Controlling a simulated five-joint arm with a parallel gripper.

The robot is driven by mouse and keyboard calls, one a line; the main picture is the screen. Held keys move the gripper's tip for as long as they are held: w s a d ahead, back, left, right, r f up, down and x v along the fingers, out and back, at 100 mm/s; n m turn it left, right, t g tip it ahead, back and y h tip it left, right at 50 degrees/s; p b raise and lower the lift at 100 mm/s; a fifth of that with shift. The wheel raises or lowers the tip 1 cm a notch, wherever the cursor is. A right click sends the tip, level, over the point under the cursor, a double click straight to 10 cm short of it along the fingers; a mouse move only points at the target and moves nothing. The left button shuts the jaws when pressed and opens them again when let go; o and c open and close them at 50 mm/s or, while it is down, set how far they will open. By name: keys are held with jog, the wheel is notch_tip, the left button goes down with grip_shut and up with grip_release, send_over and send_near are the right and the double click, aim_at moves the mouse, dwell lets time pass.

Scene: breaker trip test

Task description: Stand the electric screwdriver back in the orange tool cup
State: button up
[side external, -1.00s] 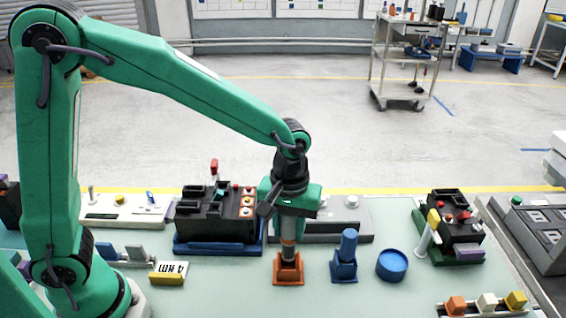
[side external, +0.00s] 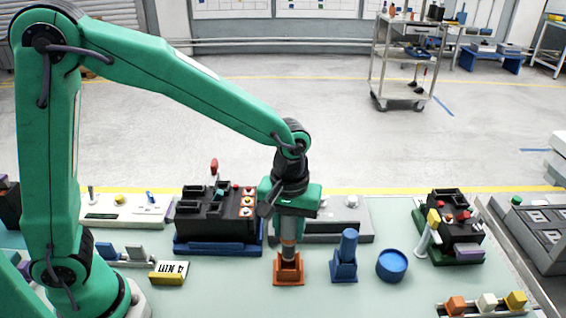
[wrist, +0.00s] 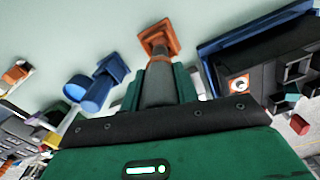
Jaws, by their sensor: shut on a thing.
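The electric screwdriver (side external: 288,250) is a grey upright tool with an orange-brown band near its lower end. The orange tool cup (side external: 288,277) stands on the bench directly below it. The screwdriver's lower end meets the cup's opening in the side view and looks to be inside it; the cup's walls hide the tip. My gripper (side external: 289,222) is shut on the screwdriver's upper body. In the wrist view, the grey screwdriver body (wrist: 160,88) sits between my green fingers, pointing at the orange cup (wrist: 172,37).
A blue holder with a blue cylinder (side external: 344,258) stands close right of the cup, then a round blue container (side external: 392,265). A black breaker unit on a blue base (side external: 217,215) stands behind left. A yellow-edged label block (side external: 168,273) lies left.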

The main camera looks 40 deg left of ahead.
aim_at(289, 245)
jog(key=shift+f, duration=2.75)
dwell(0.7)
jog(key=o, duration=1.1)
jog(key=shift+r, duration=3.85)
jog(key=shift+r, duration=0.15)
